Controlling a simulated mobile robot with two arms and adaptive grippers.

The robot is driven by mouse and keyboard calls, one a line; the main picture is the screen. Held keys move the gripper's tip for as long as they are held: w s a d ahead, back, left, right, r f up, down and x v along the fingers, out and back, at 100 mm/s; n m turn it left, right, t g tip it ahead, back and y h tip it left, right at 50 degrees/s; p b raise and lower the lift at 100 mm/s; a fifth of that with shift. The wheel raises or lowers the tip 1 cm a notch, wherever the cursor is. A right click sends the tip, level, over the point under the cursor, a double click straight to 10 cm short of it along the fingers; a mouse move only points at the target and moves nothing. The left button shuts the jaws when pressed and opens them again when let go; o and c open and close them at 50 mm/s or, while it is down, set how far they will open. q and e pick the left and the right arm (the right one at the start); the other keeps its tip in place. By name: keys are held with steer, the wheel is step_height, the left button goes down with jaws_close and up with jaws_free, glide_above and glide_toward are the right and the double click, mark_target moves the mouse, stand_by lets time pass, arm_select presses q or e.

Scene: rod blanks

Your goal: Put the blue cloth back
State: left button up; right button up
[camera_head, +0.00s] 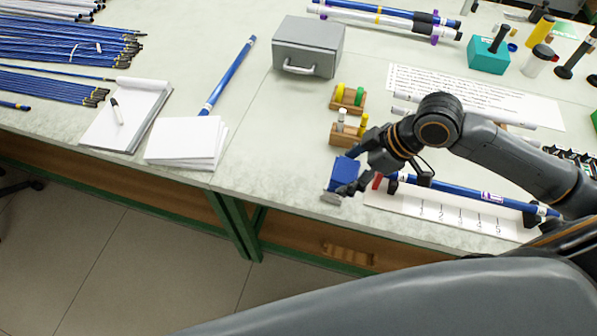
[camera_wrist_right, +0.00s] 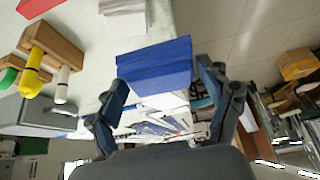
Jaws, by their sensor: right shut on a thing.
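The blue cloth (camera_head: 343,173) looks like a folded, block-shaped pad. It is near the front edge of the bench, left of the numbered white strip. My right gripper (camera_head: 353,176) is shut on it, with fingers on either side. In the right wrist view the cloth (camera_wrist_right: 155,66) sits between the two fingers. A small grey-white piece (camera_head: 331,198) lies at the bench edge just below the cloth in the head view; I cannot tell whether they touch. My left gripper is not in view.
Wooden holders with coloured plugs (camera_head: 347,134) stand just behind the cloth. A red block (camera_head: 377,181) and a blue rod (camera_head: 460,191) are to its right. A grey box (camera_head: 308,45) stands further back. Bench between the paper stack (camera_head: 185,143) and the cloth is clear.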

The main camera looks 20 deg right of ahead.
steer(key=w+a+f+p, duration=0.1)
steer(key=w+a+f, duration=0.1)
steer(key=w+f, duration=0.1)
steer(key=w+a+f, duration=0.2)
steer(key=w+f, duration=0.1)
steer(key=w, duration=0.1)
steer(key=w+a+f+p, duration=0.1)
steer(key=w+a+f, duration=0.1)
steer(key=w, duration=0.2)
steer(key=shift+w+a+f+p, duration=0.15)
steer(key=shift+w+f+p, duration=0.1)
steer(key=shift+f+p, duration=0.15)
steer(key=shift+w+a+f, duration=0.2)
steer(key=shift+w+f, duration=0.15)
steer(key=shift+f, duration=0.15)
step_height(320, 180, down, 2)
steer(key=shift+f+p, duration=0.15)
steer(key=shift+p, duration=0.35)
steer(key=shift+f, duration=0.35)
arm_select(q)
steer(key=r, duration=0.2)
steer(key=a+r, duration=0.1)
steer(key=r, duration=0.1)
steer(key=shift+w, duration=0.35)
arm_select(e)
steer(key=shift+f, duration=0.1)
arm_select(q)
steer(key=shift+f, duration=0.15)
arm_select(e)
steer(key=shift+f, duration=0.15)
